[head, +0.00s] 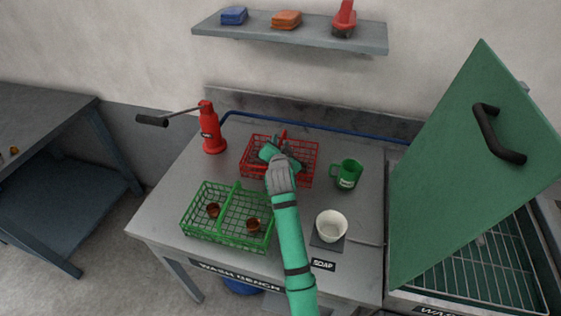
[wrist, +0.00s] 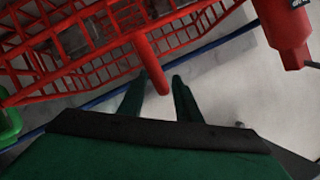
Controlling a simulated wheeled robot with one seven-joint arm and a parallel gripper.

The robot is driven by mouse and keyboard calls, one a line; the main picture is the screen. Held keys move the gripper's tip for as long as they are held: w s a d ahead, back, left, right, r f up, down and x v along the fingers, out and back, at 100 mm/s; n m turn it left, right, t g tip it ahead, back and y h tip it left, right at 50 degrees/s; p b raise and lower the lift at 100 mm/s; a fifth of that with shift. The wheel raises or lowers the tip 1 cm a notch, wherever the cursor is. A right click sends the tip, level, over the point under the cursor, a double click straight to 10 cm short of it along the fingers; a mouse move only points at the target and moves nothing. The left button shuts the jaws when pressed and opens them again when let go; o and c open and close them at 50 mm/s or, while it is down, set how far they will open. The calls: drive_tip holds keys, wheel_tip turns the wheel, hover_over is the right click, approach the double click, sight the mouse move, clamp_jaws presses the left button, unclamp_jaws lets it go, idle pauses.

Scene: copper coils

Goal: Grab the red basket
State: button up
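The red wire basket (head: 301,155) stands at the back middle of the bench, partly hidden behind my arm. My green gripper (head: 284,149) is over it, near its central handle. In the wrist view the basket (wrist: 70,60) fills the upper left, and its thick red handle (wrist: 145,50) runs toward my gripper (wrist: 160,86). The two green fingers are apart, with the bent end of the handle showing between their tips. Whether they touch it I cannot tell.
A green basket (head: 187,222) with brown cups stands front left. A red jack (head: 211,128) stands left of the red basket, a green mug (head: 347,175) right. A white bowl (head: 331,226) sits in front. A raised green lid (head: 460,170) blocks the right side.

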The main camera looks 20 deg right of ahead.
drive_tip(key=shift+d, duration=0.1)
clamp_jaws()
drive_tip(key=shift+w, duration=0.15)
